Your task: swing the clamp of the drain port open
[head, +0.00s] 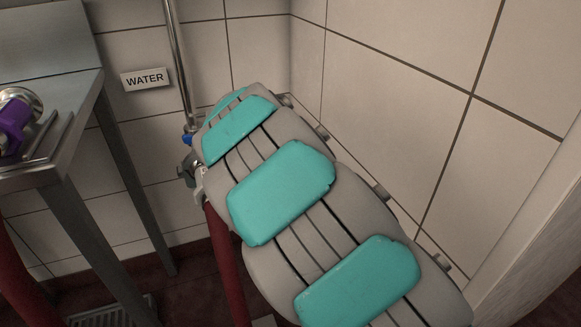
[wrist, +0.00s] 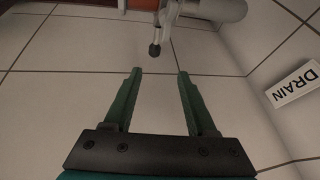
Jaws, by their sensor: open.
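My gripper (wrist: 158,74) is open and empty in the wrist view, its two green fingers apart. Beyond the fingertips, near the top edge, is a grey metal fitting, which looks like the drain port's clamp (wrist: 169,15), with a dark knob-ended piece (wrist: 155,48) pointing between the fingers. The knob appears just past the tips, not touching them. A pale pipe (wrist: 222,9) and an orange-red part are cut off by the top edge. Whether the clamp is shut cannot be told. In the head view my arm covers the middle and the drain port does not show.
A DRAIN sign (wrist: 297,83) is on the tiled wall at the right of the wrist view. In the head view, a WATER sign (head: 145,79) and a vertical pipe (head: 179,60) are behind my arm. A steel table (head: 50,176) with a purple part (head: 14,120) stands left. A red hose (head: 226,270) hangs below.

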